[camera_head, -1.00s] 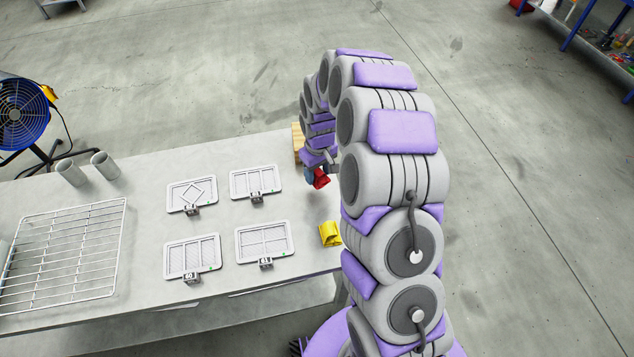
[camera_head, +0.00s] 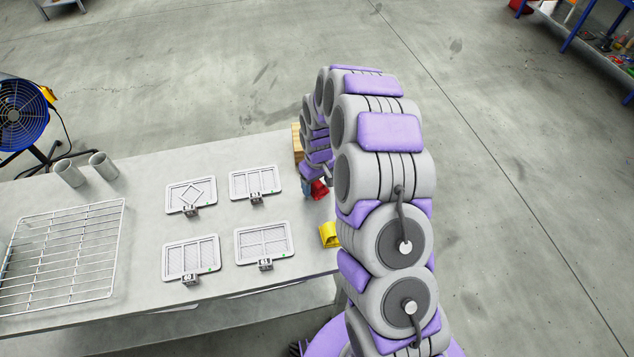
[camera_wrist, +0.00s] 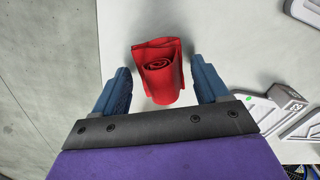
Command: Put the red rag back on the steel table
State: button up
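The red rag (camera_head: 319,189) is near the right edge of the steel table (camera_head: 215,160), partly hidden by my arm in the head view. In the wrist view the rolled red rag (camera_wrist: 162,72) appears against the pale table top, a short way in from the edge. My gripper (camera_wrist: 163,72) is open, with one blue finger on each side of the rag. A gap shows between the rag and each finger. In the head view my gripper (camera_head: 308,188) is low at the table's right end.
A yellow rag (camera_head: 329,234) lies nearer on the right edge. Several framed panels (camera_head: 264,242) lie on the table's middle. A wire rack (camera_head: 62,255) and grey cups (camera_head: 103,165) are at left. A wooden block (camera_head: 297,142) stands at the far right corner.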

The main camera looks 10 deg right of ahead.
jog(key=shift+o, duration=0.4)
jog(key=shift+r, duration=0.1)
notch_tip(320, 180, up, 12)
jog(key=p, duration=0.2)
jog(key=s+a+r, duration=0.1)
jog(key=s+r, duration=0.7)
jog(key=s+r+m+g, duration=0.1)
jog(key=s+r, duration=0.3)
jog(key=s, duration=1.1)
jog(key=s+r+m, duration=0.3)
jog(key=s, duration=1.3)
jog(key=shift+d+r+m+g, duration=0.3)
jog(key=shift+d+r+g, duration=0.1)
jog(key=shift+w, duration=0.1)
jog(key=shift+c, duration=0.4)
